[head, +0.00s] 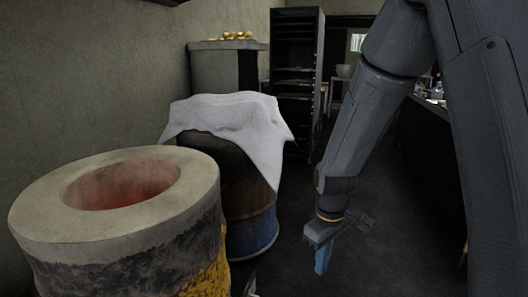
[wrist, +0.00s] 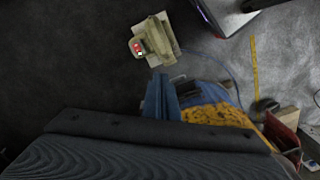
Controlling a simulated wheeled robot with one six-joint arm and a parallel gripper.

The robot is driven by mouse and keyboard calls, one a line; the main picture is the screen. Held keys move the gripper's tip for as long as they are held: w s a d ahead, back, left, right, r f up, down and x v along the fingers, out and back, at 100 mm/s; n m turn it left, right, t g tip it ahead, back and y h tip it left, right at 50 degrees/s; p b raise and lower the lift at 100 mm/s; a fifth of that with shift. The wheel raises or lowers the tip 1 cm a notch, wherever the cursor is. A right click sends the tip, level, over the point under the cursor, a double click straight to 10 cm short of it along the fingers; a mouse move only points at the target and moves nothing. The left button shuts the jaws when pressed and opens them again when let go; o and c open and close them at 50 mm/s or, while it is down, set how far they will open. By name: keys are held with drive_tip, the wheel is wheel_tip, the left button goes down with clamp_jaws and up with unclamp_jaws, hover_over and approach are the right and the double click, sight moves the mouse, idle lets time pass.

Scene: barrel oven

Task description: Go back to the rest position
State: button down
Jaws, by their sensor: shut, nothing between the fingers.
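My gripper (head: 322,262) hangs down over the dark floor in the head view, right of the barrels. Its narrow blue fingers are together and hold nothing. The blue fingers (wrist: 162,93) also show in the wrist view, pointing toward the floor. In the head view, my arm comes down from the upper right. The gripper appears clear of the cloth-covered barrel (head: 250,228) to its left.
The barrel oven (head: 60,222), with a glowing opening, stands at the left front. A white cloth (head: 230,120) drapes the barrel behind it. A dark rack (head: 297,75) stands at the back. In the wrist view, a beige device (wrist: 155,40) lies on the floor.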

drive_tip(key=s+a+r+m+p, duration=0.1)
drive_tip(key=s+r+m, duration=0.6)
drive_tip(key=s+r, duration=0.9)
drive_tip(key=s+d+r+m+p, duration=0.1)
drive_tip(key=d+r+p, duration=0.3)
drive_tip(key=p, duration=0.8)
drive_tip(key=shift+s+d, duration=0.45)
drive_tip(key=shift+d, duration=0.1)
